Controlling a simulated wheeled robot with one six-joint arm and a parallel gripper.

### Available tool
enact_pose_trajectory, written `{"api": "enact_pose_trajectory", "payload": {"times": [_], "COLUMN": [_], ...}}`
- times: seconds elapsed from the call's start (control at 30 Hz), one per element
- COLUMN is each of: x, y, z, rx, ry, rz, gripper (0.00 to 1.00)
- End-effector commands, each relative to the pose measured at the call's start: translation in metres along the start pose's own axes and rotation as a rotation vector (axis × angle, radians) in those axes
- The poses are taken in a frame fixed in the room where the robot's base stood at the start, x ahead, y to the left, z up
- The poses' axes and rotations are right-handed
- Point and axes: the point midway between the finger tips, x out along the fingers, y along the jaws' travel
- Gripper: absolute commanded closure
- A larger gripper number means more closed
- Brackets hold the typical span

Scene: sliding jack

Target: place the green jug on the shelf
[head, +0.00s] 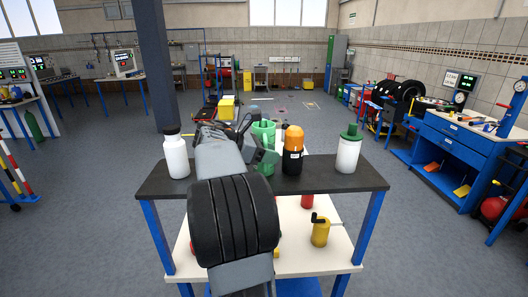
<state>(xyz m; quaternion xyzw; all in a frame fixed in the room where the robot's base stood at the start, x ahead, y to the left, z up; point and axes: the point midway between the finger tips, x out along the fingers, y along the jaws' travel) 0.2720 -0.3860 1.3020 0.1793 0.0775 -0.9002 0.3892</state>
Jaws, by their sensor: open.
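The green jug (263,129) stands upright near the middle of the dark top board (331,184) of a blue-framed rack. My gripper (256,146) is open at the jug's left front side. Part of it overlaps the jug's lower half, so I cannot tell whether a finger touches the jug or reaches around it. My arm hides part of the board in front. A white lower shelf (285,262) shows below the top board, partly hidden by my arm.
A white black-capped bottle (176,157) stands left on the board. An orange-topped black bottle (292,153) is close right of the jug, then a white green-capped bottle (348,154). A yellow can (320,232) and a red container (306,201) sit below. A dark column (156,65) rises behind.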

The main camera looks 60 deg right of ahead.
Motion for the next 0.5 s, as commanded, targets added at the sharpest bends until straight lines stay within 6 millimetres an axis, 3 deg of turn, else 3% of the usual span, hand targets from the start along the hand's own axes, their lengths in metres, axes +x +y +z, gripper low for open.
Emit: {"api": "enact_pose_trajectory", "payload": {"times": [0.37, 0.5], "x": [0.0076, 0.0075], "y": [-0.0001, -0.0001], "z": [-0.0004, -0.0003], "rx": [0.0, 0.0], "ry": [0.0, 0.0], "rz": [0.001, 0.001], "gripper": [0.57, 0.7]}}
